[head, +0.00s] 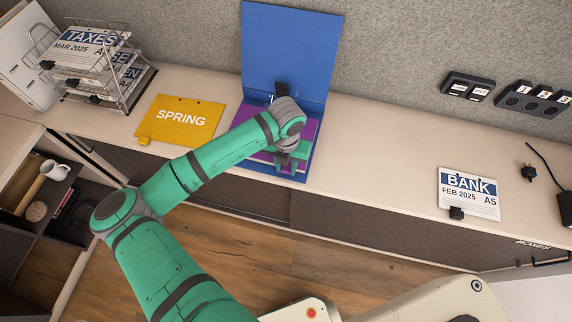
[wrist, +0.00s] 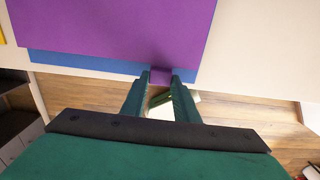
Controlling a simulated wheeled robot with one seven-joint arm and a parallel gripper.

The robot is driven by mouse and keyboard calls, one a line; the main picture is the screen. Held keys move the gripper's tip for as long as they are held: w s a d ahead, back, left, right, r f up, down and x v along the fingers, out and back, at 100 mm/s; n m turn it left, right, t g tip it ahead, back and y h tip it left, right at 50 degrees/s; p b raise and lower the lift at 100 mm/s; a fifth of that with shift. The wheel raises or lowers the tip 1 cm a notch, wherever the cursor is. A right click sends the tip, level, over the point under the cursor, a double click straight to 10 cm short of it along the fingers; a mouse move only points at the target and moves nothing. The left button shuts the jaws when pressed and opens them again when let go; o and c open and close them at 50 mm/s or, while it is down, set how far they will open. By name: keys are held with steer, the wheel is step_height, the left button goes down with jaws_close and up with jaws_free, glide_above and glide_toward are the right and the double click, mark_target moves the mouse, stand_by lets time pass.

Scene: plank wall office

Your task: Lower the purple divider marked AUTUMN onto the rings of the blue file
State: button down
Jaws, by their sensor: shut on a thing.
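The blue file (head: 287,48) lies open on the counter, its cover standing up against the grey wall panel. The purple divider (head: 309,134) is over the file's lower half, partly hidden by my arm. In the wrist view the purple divider (wrist: 110,30) spans the top, with a blue edge of the file (wrist: 80,63) showing below it. My gripper (head: 290,166) is at the divider's near edge. In the wrist view my gripper (wrist: 160,78) is shut on the divider's tab. The AUTUMN marking is not visible, and the rings are mostly hidden, so I cannot tell whether the divider is on them.
A yellow SPRING divider (head: 181,119) lies left of the file. A wire tray rack (head: 130,88) with papers stands at the far left. A BANK sheet (head: 470,193) with a black clip lies at the right. The counter (head: 385,150) between file and BANK sheet is clear.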

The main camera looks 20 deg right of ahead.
steer(key=shift+f, duration=0.2)
steer(key=c, duration=1.3)
jaws_free()
step_height(320, 180, up, 11)
steer(key=shift+f, duration=0.1)
